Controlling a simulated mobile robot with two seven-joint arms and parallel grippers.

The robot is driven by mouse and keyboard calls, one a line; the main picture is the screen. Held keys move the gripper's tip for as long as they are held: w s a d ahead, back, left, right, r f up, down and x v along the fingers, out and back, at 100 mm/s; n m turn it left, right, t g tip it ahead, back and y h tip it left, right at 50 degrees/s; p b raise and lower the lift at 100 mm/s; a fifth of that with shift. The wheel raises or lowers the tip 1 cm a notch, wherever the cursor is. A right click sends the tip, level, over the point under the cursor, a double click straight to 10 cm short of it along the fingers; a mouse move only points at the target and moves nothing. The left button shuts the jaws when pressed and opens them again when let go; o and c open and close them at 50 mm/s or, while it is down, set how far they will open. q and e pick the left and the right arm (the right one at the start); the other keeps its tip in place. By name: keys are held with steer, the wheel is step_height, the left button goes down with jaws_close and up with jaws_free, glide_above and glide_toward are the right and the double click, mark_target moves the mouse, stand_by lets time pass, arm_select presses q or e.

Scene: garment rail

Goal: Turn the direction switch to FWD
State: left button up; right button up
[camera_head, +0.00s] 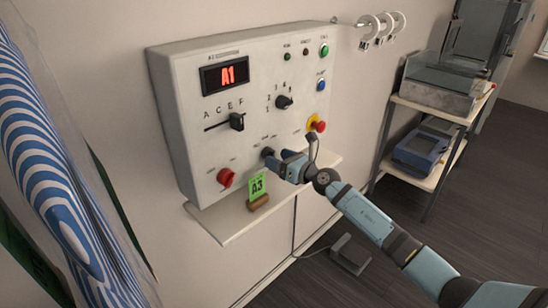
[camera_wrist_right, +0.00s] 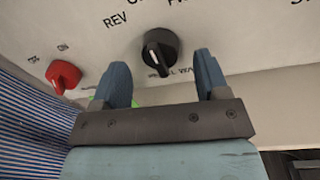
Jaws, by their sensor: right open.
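The direction switch is a black rotary knob (camera_wrist_right: 160,48) on the pale control panel (camera_head: 180,110). In the right wrist view, REV is printed to its left, and other labels above it are cut off by the frame edge. A white mark on the knob runs down its lower part. My right gripper (camera_wrist_right: 161,66) is open, with its blue fingers on either side of the knob in that view; I see no clear contact. In the head view the right gripper (camera_head: 276,160) is close in front of the knob and partly covers it. My left gripper is out of view.
A red knob (camera_head: 226,178) sits left of the switch, with a green A3 card (camera_head: 257,188) below on a shelf (camera_head: 225,225). A red emergency button (camera_head: 318,124) is to the upper right. Striped fabric (camera_head: 50,170) hangs at left. A shelf cart (camera_head: 425,125) stands at right.

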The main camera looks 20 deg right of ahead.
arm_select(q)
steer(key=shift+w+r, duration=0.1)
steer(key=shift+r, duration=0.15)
arm_select(e)
steer(key=shift+x, duration=1.1)
steer(key=c, duration=0.9)
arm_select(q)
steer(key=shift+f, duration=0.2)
